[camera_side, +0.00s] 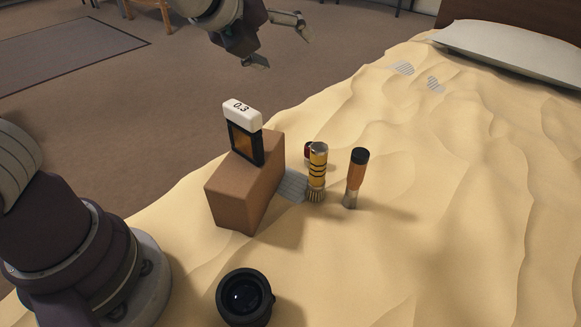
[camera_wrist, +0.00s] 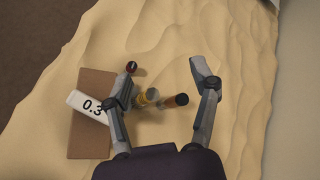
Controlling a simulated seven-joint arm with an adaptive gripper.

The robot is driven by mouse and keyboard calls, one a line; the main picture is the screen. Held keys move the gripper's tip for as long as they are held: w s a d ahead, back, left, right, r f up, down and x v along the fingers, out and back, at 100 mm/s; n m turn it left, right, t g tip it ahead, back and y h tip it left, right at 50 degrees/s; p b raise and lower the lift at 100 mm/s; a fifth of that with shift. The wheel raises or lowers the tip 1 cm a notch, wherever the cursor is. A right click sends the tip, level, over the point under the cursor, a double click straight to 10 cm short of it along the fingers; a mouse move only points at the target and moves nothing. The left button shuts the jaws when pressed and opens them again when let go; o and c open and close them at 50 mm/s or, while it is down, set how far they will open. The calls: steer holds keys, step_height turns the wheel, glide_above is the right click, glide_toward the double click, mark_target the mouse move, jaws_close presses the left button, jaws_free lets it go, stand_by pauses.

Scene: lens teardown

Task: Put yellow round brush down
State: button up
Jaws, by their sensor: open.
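The yellow round brush (camera_side: 318,168) has black stripes, a silver top and bristles at its bottom. It stands upright, bristles down, on the rumpled sand-coloured cover, just right of the brown block. In the wrist view the yellow round brush (camera_wrist: 149,95) shows from above, low between my fingers and nearer the left one, partly hidden by it. My gripper (camera_side: 282,49) is open and empty. In the side view it is high above the brush, up and to the left. My gripper (camera_wrist: 162,75) also spreads its fingers wide in the wrist view.
An orange-handled brush (camera_side: 357,170) with a black top stands close right of the yellow one. A dark red-capped item (camera_side: 308,151) is behind it. A brown block (camera_side: 240,188) bears a "0.3" item (camera_side: 243,131). A black lens (camera_side: 244,297) lies in front. The cover's right side is clear.

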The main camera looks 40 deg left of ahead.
steer(key=w+d+m+t, duration=0.2)
steer(key=d+m+t, duration=0.15)
steer(key=m, duration=0.55)
glide_above(312, 178)
steer(key=s, duration=0.1)
step_height(312, 178, down, 14)
steer(key=r, duration=0.1)
steer(key=shift+m+g+h, duration=0.3)
steer(key=shift+g, duration=0.15)
step_height(312, 178, down, 5)
steer(key=shift+s+d, duration=0.1)
steer(key=f, duration=0.3)
steer(key=shift+w+f, duration=0.5)
steer(key=shift+w, duration=0.45)
steer(key=shift+w+f, duration=0.15)
steer(key=shift+w, duration=0.3)
jaws_close()
